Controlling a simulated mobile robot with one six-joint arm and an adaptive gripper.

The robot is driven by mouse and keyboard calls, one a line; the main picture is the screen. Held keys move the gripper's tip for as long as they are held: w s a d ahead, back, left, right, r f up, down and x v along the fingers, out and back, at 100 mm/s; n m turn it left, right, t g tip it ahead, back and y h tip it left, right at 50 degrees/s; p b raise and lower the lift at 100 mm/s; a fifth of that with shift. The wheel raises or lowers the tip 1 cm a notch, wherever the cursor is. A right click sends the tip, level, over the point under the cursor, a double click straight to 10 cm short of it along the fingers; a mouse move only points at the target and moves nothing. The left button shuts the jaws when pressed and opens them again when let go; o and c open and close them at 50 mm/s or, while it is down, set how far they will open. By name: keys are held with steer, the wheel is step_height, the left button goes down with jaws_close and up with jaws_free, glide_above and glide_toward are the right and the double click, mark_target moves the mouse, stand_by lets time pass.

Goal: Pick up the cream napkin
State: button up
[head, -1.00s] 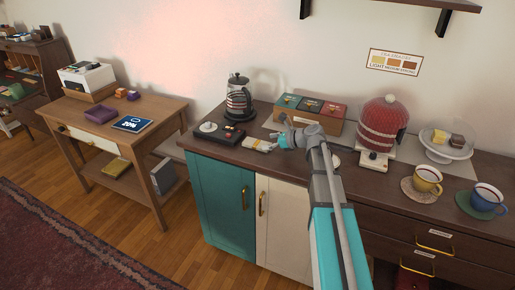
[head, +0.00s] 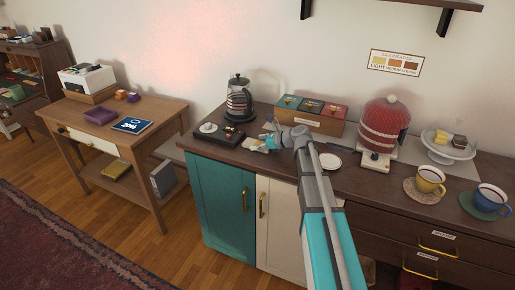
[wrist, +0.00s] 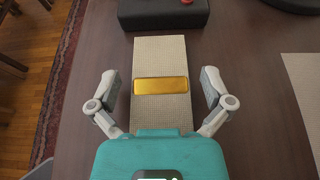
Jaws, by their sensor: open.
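The cream napkin (wrist: 160,55) is a long folded strip with a gold band (wrist: 160,86) across it, lying on the dark countertop (wrist: 250,100) in the wrist view. It also shows near the counter's front edge in the head view (head: 252,145), partly covered by my gripper (head: 269,138). In the wrist view my gripper (wrist: 160,88) is open, with one finger on each side of the napkin near the band and a gap on both sides. The napkin's near end is hidden under the gripper body. I cannot tell how high the fingertips are above the counter.
A black tray (head: 232,133) sits just beyond the napkin, beside a glass kettle (head: 239,100). A wooden box with coloured lids (head: 310,114) stands behind my gripper. A white saucer (head: 330,161) and a red-domed machine (head: 383,125) are to the right.

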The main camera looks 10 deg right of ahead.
steer(key=shift+w+a+f, duration=0.2)
steer(key=shift+w+a, duration=0.05)
steer(key=shift+a, duration=0.05)
stand_by(0.4)
steer(key=c, duration=0.9)
steer(key=shift+r, duration=0.15)
step_height(320, 180, up, 2)
steer(key=p, duration=0.2)
steer(key=shift+r+p, duration=0.25)
steer(key=shift+p, duration=0.05)
steer(key=s+r+p, duration=0.3)
steer(key=s, duration=0.1)
steer(key=s+r+p, duration=0.4)
steer(key=s, duration=0.1)
steer(key=s+r+p, duration=0.3)
steer(key=s, duration=0.2)
steer(key=shift+d+r, duration=0.15)
steer(key=shift+d, duration=0.25)
